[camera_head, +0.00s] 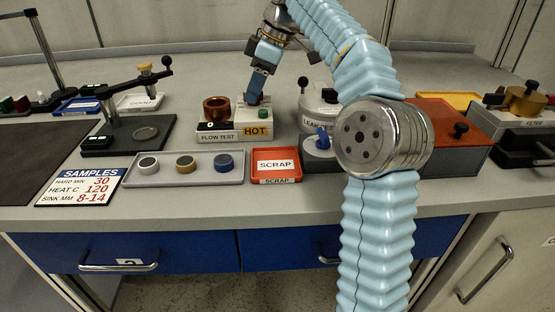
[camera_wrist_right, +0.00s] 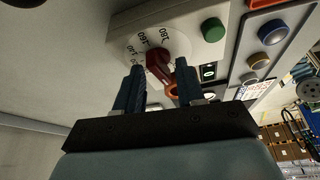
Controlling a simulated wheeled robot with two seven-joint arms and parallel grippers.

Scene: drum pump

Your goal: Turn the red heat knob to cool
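The red heat knob (camera_wrist_right: 158,62) sits on a white dial with printed numbers, on top of the white heater box (camera_wrist_right: 192,24). In the head view the box (camera_head: 242,114) carries an orange HOT label, and my gripper mostly hides the knob. My right gripper (camera_head: 256,92) points down at the knob from above. In the wrist view my right gripper (camera_wrist_right: 160,68) has its two blue fingers apart, one on each side of the knob. A gap shows on the left of the knob; contact on the right is unclear. My left gripper is not in view.
A green button (camera_head: 262,114) is on the heater box. The copper cup (camera_head: 216,108) stands close left on the FLOW TEST unit. A grey sample tray (camera_head: 133,181) and a red SCRAP tray (camera_head: 277,152) lie in front. The leak tester (camera_head: 318,112) stands to the right.

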